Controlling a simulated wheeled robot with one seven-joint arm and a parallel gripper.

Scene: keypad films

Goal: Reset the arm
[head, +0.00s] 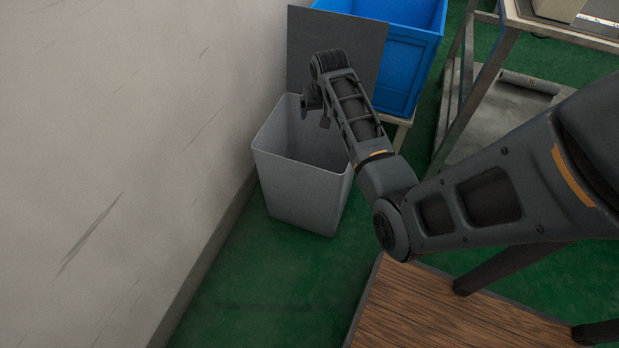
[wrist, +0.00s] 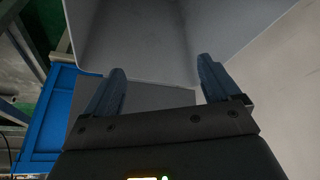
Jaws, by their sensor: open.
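My arm reaches from the right side of the head view toward a light grey bin by the wall. My gripper (head: 316,117) is over the mouth of the bin, near its far side. In the wrist view my gripper (wrist: 160,80) shows two fingers spread wide apart with nothing between them. The bin's inside (wrist: 135,35) lies ahead of the fingers. My arm hides part of the bin's right and far rim in the head view.
The grey bin (head: 300,190) stands on the green floor against the pale wall (head: 100,150). Behind it are a dark grey panel (head: 300,50) and a blue crate (head: 408,65) on a stand. A metal-framed table (head: 500,55) is at upper right. A wooden top (head: 430,310) lies below my arm.

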